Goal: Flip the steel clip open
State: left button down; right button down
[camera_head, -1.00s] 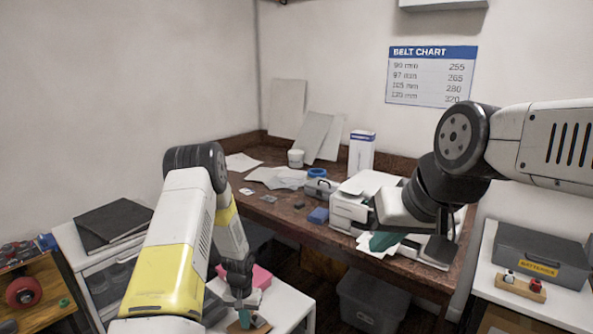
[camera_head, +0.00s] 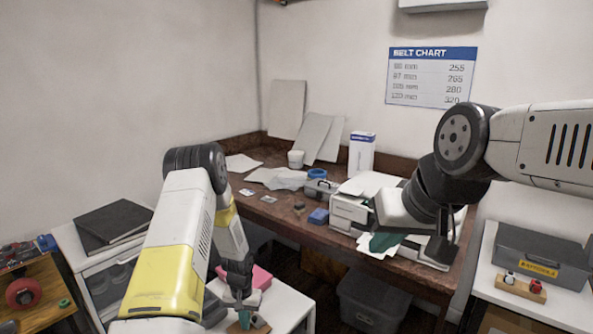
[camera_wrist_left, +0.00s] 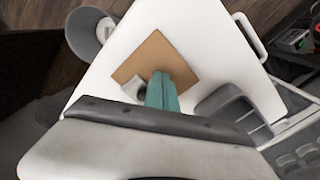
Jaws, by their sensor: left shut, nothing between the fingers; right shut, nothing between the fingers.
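A brown board (camera_wrist_left: 148,58) lies on a white tabletop in the left wrist view; its edge shows low in the head view (camera_head: 236,327). My left gripper (camera_wrist_left: 163,98) is shut and empty, with teal fingers pointing down over the board; it also shows in the head view (camera_head: 243,318). A small grey piece (camera_wrist_left: 135,85), probably the steel clip, sits on the board just left of the fingertips. The fingers partly hide it, and I cannot tell whether they touch it. My right gripper (camera_head: 384,243) is shut and empty, with teal fingers, in front of the printer.
The wooden bench (camera_head: 285,222) holds a white printer (camera_head: 348,212), papers and small parts. A pink item (camera_head: 262,277) lies on the white table (camera_head: 285,306) behind my left gripper. A grey bin (camera_head: 370,300) stands on the floor. A grey battery case (camera_head: 540,255) is at right.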

aim_at(254, 317)
pick_arm(q)
jog(key=shift+w+d, duration=0.1)
dwell(0.4)
jog(key=shift+w+d, duration=1.6)
jog(key=shift+w, duration=0.15)
jog(key=shift+s+a+r, duration=0.1)
jog(key=shift+s+a+r, duration=0.4)
jog(key=shift+s+r, duration=0.05)
jog(key=shift+r, duration=0.05)
notch_tip(254, 317, up, 8)
dwell(0.8)
jog(key=shift+f, duration=0.1)
